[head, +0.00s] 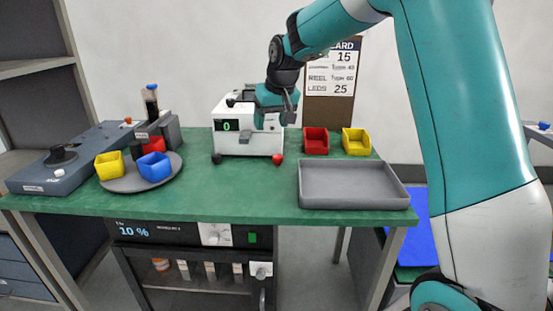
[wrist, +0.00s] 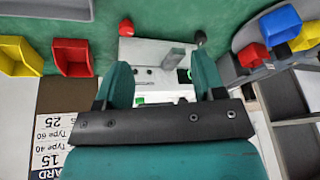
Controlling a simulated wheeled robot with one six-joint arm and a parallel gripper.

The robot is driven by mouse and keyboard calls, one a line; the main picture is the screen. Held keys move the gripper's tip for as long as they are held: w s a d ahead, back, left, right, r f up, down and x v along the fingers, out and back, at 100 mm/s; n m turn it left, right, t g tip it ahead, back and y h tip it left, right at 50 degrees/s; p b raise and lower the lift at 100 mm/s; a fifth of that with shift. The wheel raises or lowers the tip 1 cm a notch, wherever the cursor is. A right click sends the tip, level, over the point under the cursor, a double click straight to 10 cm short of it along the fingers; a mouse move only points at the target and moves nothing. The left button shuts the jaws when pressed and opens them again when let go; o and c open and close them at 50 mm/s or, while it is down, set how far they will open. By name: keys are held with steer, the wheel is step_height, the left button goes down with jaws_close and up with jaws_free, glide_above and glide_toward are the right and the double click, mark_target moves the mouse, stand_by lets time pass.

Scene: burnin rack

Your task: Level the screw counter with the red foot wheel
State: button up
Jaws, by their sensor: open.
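The screw counter (head: 247,139) is a white box with a green "0" display, standing on the green bench. Its red foot wheel (head: 278,159) is at the front right corner, and a dark foot (head: 217,158) is at the front left. I cannot tell its tilt. In the wrist view the counter (wrist: 150,52) lies below the fingers, with the red foot wheel (wrist: 126,27) beyond them at upper left. My gripper (head: 275,122) is over the counter's right part, apart from the red wheel. In the wrist view my gripper (wrist: 161,72) is open, with nothing held between its fingers.
A red bin (head: 316,141), a yellow bin (head: 357,142) and an empty grey tray (head: 352,186) stand to the right. A round grey turntable (head: 127,184) with small bins is at left, near a blue-grey machine (head: 62,165). Bench in front of the counter is clear.

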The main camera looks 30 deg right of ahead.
steer(key=m+h, duration=0.1)
steer(key=m, duration=0.1)
glide_toward(279, 156)
steer(key=shift+t, duration=0.3)
steer(key=x, duration=0.3)
steer(key=p+x, duration=0.1)
steer(key=x, duration=0.5)
steer(key=shift+s+a+f, duration=0.15)
steer(key=shift+s+f, duration=0.1)
steer(key=c, duration=0.9)
steer(key=n+y, duration=0.1)
steer(key=n, duration=0.2)
steer(key=o, duration=0.9)
